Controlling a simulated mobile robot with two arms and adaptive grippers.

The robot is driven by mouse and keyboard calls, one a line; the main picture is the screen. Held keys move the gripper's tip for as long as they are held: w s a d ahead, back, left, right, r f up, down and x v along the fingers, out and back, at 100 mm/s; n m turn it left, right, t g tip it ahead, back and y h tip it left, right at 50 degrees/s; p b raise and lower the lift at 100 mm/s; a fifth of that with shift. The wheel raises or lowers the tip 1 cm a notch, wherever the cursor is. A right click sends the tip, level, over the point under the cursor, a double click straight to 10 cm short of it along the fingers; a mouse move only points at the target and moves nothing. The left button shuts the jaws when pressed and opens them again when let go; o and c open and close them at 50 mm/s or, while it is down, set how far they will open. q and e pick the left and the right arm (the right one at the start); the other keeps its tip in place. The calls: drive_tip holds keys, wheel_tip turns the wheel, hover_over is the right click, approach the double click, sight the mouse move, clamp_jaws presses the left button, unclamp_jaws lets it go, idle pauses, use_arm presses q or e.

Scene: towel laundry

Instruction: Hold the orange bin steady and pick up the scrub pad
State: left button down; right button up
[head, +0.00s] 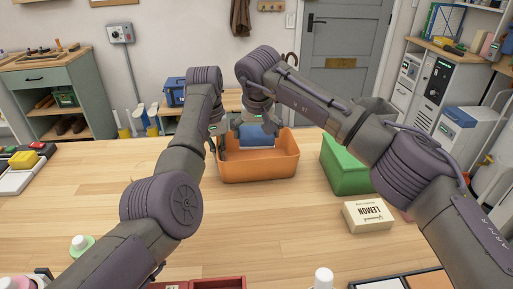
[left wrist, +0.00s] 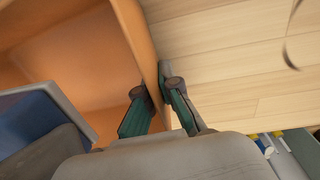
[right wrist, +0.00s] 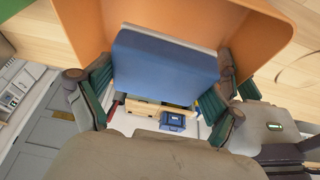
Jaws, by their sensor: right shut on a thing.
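The orange bin (head: 258,168) stands on the wooden table. The blue scrub pad (head: 257,136), with a grey layer, is at the bin's far side, upright and partly above the rim. My right gripper (head: 257,122) reaches down from above; in the right wrist view its fingers (right wrist: 168,82) press the pad's two sides, with the pad (right wrist: 165,65) wide between them. My left gripper (head: 217,145) is at the bin's left wall; in the left wrist view its fingers (left wrist: 156,88) straddle that wall (left wrist: 138,35), one inside and one outside, close against it.
A green bin (head: 345,170) stands to the right of the orange bin. Small items and red trays (head: 217,283) line the near edge. The table's middle-left is clear.

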drive_tip(key=shift+r, duration=1.2)
use_arm(q)
drive_tip(key=c, duration=1.2)
unclamp_jaws()
drive_tip(key=shift+c, duration=0.2)
drive_tip(key=shift+r, duration=0.1)
